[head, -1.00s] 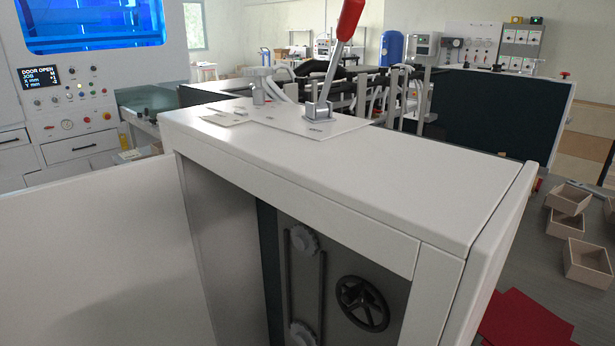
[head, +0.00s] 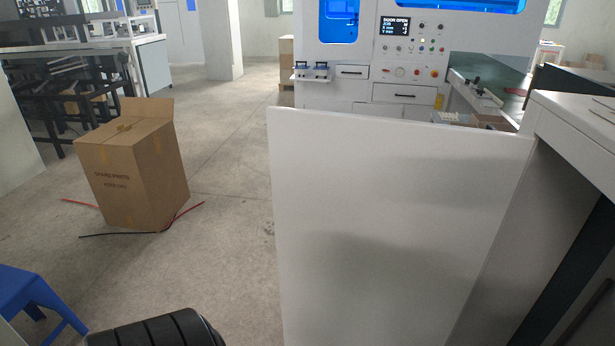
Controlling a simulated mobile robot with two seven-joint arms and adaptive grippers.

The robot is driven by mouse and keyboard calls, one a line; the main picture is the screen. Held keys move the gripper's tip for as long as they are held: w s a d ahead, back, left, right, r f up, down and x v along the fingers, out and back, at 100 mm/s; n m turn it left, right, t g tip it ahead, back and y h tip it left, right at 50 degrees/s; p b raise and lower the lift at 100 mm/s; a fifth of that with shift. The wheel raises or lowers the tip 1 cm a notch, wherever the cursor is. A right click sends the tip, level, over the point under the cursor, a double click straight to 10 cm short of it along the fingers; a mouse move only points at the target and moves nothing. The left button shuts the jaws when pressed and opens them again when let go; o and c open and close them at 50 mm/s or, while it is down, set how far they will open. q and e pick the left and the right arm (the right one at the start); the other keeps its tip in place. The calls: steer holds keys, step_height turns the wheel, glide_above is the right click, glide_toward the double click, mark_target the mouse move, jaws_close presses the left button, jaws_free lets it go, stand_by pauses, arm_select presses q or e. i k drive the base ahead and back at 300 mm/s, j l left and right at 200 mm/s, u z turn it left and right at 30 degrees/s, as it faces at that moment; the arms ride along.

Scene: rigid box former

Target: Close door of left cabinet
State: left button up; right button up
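The cabinet (head: 565,135) stands at the right edge, cut off by the frame, with part of its dark interior showing. Its white door (head: 390,220) stands wide open, extending left from the cabinet's left front edge. The door's free edge is on the left, near the middle of the picture, and its lower part runs out of frame. No handle shows on the visible face. Neither of my grippers is in view.
A black ribbed rounded part (head: 160,330) shows at the bottom edge; I cannot tell what it is. A cardboard box (head: 130,170) stands on the floor at left, with red and black cables beside it. A blue stool (head: 30,300) is at lower left. Floor between box and door is clear.

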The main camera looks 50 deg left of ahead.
mark_target(386, 229)
steer(key=j+u, duration=0.3)
steer(key=u, duration=0.15)
steer(key=i+j+u, duration=0.1)
steer(key=j+u, duration=0.2)
steer(key=u, duration=0.15)
steer(key=i+j+u, duration=0.1)
steer(key=j+u, duration=0.15)
steer(key=u, duration=0.2)
steer(key=i+j+u, duration=0.2)
steer(key=u, duration=0.25)
steer(key=i+j, duration=0.2)
steer(key=i, duration=0.2)
steer(key=i+j, duration=0.25)
steer(key=i, duration=0.15)
steer(key=i+z, duration=0.15)
steer(key=z, duration=0.35)
steer(key=i+j+z, duration=0.1)
steer(key=z, duration=0.4)
steer(key=i+j+z, duration=0.1)
steer(key=z, duration=0.4)
steer(key=i+j+z, duration=0.1)
steer(key=z, duration=0.4)
